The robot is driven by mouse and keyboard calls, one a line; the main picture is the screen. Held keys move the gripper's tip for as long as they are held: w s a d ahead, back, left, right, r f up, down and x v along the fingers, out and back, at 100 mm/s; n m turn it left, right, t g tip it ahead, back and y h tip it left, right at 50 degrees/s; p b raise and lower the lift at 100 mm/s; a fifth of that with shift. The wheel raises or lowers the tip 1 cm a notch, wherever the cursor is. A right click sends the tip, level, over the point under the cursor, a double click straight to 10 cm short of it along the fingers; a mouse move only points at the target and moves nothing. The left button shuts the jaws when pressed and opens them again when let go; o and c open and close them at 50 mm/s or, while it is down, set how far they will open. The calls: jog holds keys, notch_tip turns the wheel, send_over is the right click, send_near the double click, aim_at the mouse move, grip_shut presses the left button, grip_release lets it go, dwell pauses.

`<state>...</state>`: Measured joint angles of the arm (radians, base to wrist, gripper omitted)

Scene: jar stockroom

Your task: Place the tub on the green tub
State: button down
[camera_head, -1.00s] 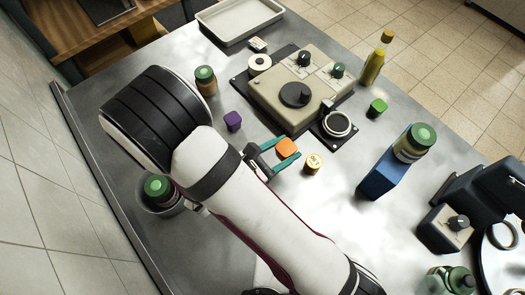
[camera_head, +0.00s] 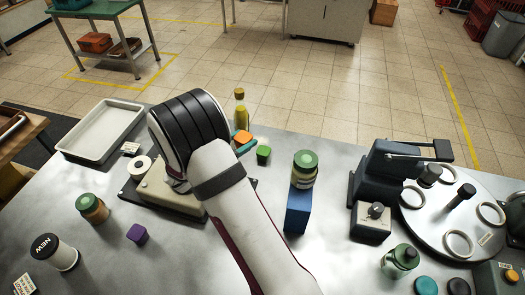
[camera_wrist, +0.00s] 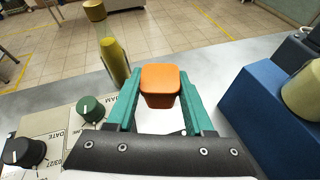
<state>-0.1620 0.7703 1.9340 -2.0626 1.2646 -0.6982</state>
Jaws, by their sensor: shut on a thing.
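My gripper (camera_wrist: 160,98), with teal fingers, is shut on the orange tub (camera_wrist: 161,82), a small rounded block. In the head view the orange tub (camera_head: 243,137) is held up, a little left of and above the green tub (camera_head: 264,155) in the picture. The green tub is a small green block standing on the metal table, apart from the orange one. In the wrist view the green tub does not show; the orange tub and fingers may hide it. My arm covers much of the gripper in the head view.
A yellow bottle (camera_head: 241,110) stands just behind the held tub. A blue block (camera_head: 297,212) with a green-lidded jar (camera_head: 304,170) on it stands to the right. The beige machine (camera_head: 160,192) lies left, partly behind my arm. A purple tub (camera_head: 137,233) is at the left front.

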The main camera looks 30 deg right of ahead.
jog(key=r, duration=0.2)
send_over(263, 151)
jog(key=shift+m+g+h, duration=0.3)
jog(key=shift+m+g, duration=0.1)
notch_tip(263, 151, down, 10)
jog(key=shift+a+r, duration=0.1)
jog(key=shift+c, duration=1.4)
grip_release()
